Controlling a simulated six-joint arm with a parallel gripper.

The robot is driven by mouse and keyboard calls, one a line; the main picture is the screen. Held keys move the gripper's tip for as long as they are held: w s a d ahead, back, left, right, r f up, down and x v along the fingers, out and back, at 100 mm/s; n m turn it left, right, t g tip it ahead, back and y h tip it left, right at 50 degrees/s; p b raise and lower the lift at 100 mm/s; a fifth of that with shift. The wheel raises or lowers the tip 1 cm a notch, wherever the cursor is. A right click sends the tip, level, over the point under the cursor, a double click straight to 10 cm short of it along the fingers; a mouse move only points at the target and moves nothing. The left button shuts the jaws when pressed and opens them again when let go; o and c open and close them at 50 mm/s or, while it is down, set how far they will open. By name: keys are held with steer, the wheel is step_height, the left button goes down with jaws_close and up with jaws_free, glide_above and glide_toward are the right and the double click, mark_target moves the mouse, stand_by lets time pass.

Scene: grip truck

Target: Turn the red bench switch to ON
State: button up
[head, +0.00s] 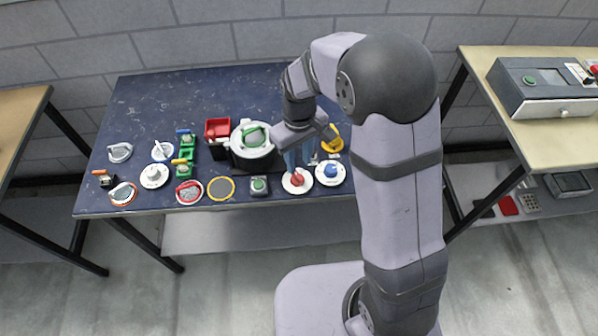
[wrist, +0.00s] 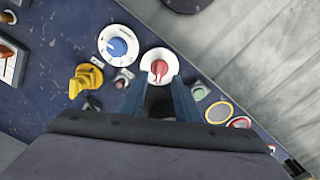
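The red bench switch (head: 297,180) is a red knob on a round white dial near the front edge of the dark blue table. It also shows in the wrist view (wrist: 159,68), with its red handle pointing roughly along the finger direction. My gripper (head: 298,165) is just above and behind the knob, pointing down. In the wrist view my gripper (wrist: 159,84) has its two blue fingers apart, with the red knob seen between and just beyond the tips. Nothing is held. Whether the fingertips touch the dial cannot be told. The dial's markings are too small to read.
A blue knob dial (head: 330,172) stands close on the right, and a green button box (head: 259,185) on the left. The back of the blue table (head: 150,95) is clear.

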mark_target(299, 177)
steer(key=shift+f+p, duration=0.7)
steer(key=shift+f, duration=2.6)
jaws_close()
